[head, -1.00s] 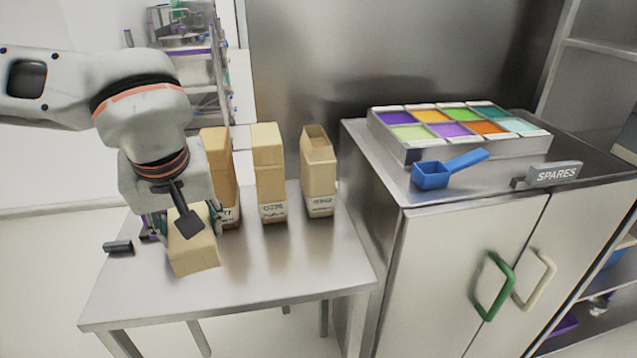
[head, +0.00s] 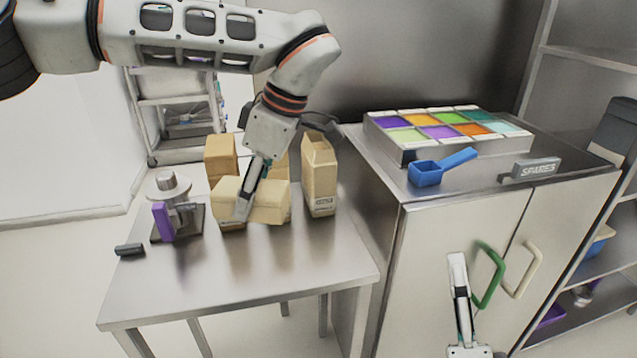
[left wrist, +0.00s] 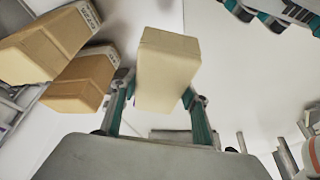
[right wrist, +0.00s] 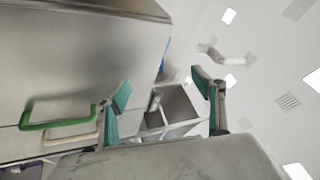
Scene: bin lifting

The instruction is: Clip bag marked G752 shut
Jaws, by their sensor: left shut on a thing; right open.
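My left gripper (head: 242,208) is shut on a tan bag (head: 268,203), which lies sideways in front of the standing bags, above the table. The left wrist view shows the held bag (left wrist: 168,75) between both fingers. A left standing bag (head: 220,152) and a middle one (head: 282,163) are partly hidden by the held bag and my arm. A right standing bag (head: 319,178) looks open at its top and has a label too small to read. I cannot tell which bag is G752. My right gripper (head: 457,260) is open and empty before the cabinet doors, also in the right wrist view (right wrist: 162,88).
A small dark bar (head: 130,250) lies at the table's (head: 240,285) left edge, near a device with a purple part (head: 163,222). A blue scoop (head: 425,174), a tray of coloured compartments (head: 402,147) and a SPARES sign (head: 536,168) are on the cabinet. The table front is clear.

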